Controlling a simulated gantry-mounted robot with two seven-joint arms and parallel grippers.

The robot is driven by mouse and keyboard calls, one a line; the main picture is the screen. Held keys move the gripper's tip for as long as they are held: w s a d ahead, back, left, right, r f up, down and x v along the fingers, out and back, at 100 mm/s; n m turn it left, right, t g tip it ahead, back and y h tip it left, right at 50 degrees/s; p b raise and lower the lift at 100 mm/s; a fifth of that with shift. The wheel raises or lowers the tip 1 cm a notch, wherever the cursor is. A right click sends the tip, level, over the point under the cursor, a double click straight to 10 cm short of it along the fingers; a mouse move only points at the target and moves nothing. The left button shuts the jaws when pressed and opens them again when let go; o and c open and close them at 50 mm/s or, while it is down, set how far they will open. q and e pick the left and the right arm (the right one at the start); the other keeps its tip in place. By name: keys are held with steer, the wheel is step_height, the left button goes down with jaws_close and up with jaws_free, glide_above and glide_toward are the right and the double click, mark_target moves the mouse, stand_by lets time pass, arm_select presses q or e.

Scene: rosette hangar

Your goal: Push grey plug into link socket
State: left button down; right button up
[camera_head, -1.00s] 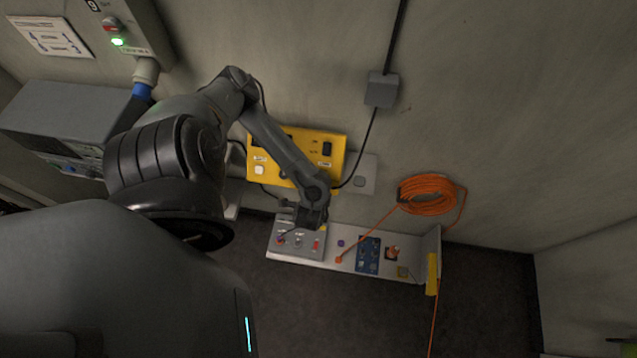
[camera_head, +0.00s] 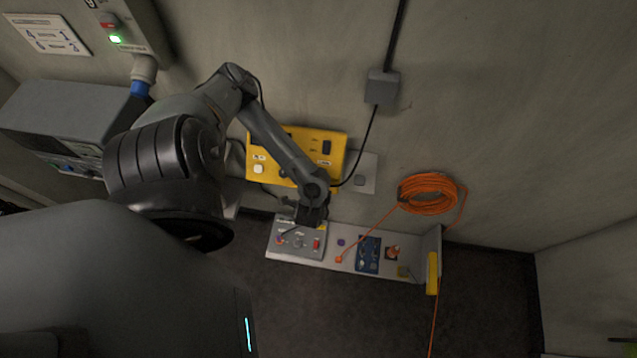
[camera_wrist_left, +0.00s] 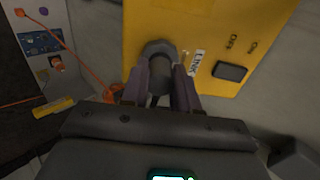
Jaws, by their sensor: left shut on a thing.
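The yellow box (camera_head: 311,143) is mounted on the wall in the head view, partly covered by my left forearm. It fills the top of the left wrist view (camera_wrist_left: 190,25). The "LINK" label (camera_wrist_left: 196,63) shows there. My left gripper (camera_wrist_left: 161,92) is shut on the grey plug (camera_wrist_left: 158,62), whose round end lies against or just in front of the box beside that label. The plug hides the link socket, so I cannot tell how deep it sits. In the head view my left gripper (camera_head: 312,218) is at the box's lower right, its fingertips hidden. My right gripper is not in view.
A shelf (camera_head: 350,265) below carries a grey panel (camera_head: 298,243), a blue panel (camera_head: 368,255) and a yellow piece (camera_head: 432,273). A coiled orange cable (camera_head: 428,194) hangs on the right. A grey junction box (camera_head: 381,88) is above. The wall at right is clear.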

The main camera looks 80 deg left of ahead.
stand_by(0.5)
arm_select(q)
steer(key=c, duration=0.8)
jaws_free()
steer(key=shift+s+d+r, duration=0.1)
steer(key=shift+d+r, duration=0.15)
steer(key=shift+p+v, duration=0.45)
steer(key=shift+v, duration=4.5)
steer(key=shift+s, duration=0.1)
